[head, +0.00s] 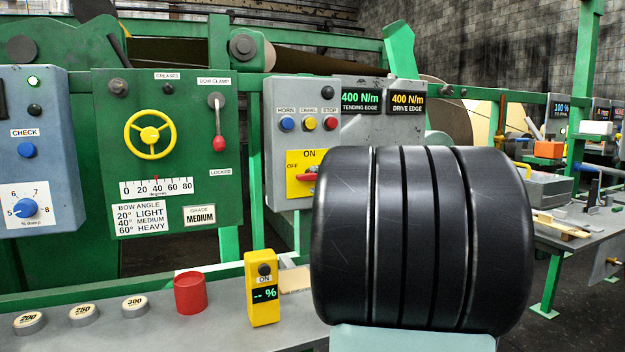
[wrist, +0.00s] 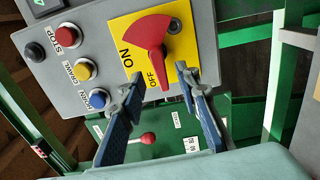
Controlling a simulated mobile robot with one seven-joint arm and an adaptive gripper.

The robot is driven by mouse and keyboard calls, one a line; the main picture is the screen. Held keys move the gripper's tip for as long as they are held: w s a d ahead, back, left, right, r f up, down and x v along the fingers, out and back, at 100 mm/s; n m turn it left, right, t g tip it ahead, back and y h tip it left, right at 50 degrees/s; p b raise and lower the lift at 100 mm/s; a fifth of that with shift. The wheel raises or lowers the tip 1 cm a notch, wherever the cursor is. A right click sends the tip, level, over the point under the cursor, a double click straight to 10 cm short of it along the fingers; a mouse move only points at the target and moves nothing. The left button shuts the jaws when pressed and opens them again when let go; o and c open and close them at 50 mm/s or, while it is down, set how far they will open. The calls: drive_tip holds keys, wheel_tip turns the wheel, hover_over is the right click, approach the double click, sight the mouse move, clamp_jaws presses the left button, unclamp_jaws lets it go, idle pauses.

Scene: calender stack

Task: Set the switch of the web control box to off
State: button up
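The web control box (head: 270,110) is grey, with a yellow plate (head: 295,188) marked ON at the top and OFF at the left. Its red switch (head: 307,177) points left, beside the OFF mark, in the head view. In the turned wrist view, the red switch (wrist: 152,35) has its wide part at the top and its narrow end at the bottom by OFF. My gripper (wrist: 160,76) is open, its blue fingers either side of the narrow end in the picture. Contact cannot be told. My arm hides the gripper in the head view.
Blue, yellow and red buttons (head: 309,123) sit above the plate. A green panel (head: 215,150) with a yellow wheel and a red-knobbed lever is to the left. A yellow meter (head: 262,300) and red cup (head: 190,293) stand on the bench below.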

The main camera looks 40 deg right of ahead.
drive_tip(key=v, duration=0.6)
idle(0.3)
